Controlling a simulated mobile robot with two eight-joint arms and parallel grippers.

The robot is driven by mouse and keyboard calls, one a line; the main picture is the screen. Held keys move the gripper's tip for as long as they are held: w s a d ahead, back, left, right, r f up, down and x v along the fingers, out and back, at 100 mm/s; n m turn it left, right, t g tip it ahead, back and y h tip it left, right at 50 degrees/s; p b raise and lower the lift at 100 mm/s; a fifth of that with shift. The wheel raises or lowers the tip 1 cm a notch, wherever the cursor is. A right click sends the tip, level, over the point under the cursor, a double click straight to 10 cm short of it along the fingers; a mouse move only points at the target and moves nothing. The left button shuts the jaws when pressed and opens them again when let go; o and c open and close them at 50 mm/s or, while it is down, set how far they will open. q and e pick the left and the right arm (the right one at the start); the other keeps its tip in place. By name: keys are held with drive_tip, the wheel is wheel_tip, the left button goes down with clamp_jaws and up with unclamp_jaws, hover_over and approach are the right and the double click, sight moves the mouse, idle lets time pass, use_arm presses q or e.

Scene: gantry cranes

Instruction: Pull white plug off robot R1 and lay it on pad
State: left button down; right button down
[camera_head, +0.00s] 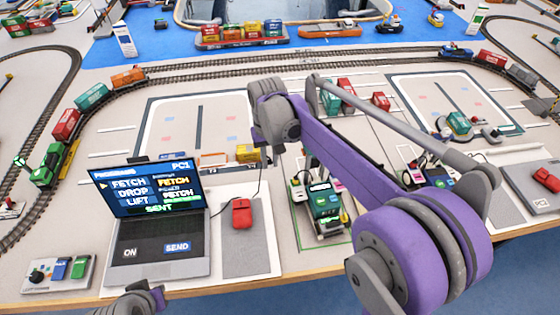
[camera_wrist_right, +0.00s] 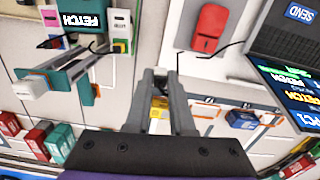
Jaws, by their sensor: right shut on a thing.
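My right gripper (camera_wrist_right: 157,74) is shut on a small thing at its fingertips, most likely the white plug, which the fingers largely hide. A thin black cable leaves the fingertips towards the laptop side; it also shows in the head view (camera_head: 262,172). In the head view the right gripper (camera_head: 277,150) hangs left of and beyond robot R1 (camera_head: 322,203), a teal machine with a lit screen. R1 also shows at upper left in the wrist view (camera_wrist_right: 75,80). A grey pad (camera_head: 240,258) lies beside the laptop. My left gripper (camera_head: 140,300) shows only partly at the bottom edge.
A laptop (camera_head: 150,240) stands at left, and a red mouse-like thing (camera_head: 242,213) lies on the pad. A yellow block (camera_head: 248,153) is near my right gripper. Railway tracks with wagons run behind. The pad's front part is clear.

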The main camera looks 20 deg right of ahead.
drive_tip(key=p, duration=0.1)
hover_over(246, 191)
drive_tip(key=shift+w, duration=0.1)
idle(0.5)
drive_tip(key=shift+f, duration=0.1)
drive_tip(key=shift+d+f+b, duration=0.1)
drive_tip(key=shift+f+b, duration=4.2)
drive_tip(key=shift+f, duration=3.15)
drive_tip(key=shift+f+b, duration=0.35)
drive_tip(key=shift+f, duration=0.25)
drive_tip(key=c, duration=0.7)
unclamp_jaws()
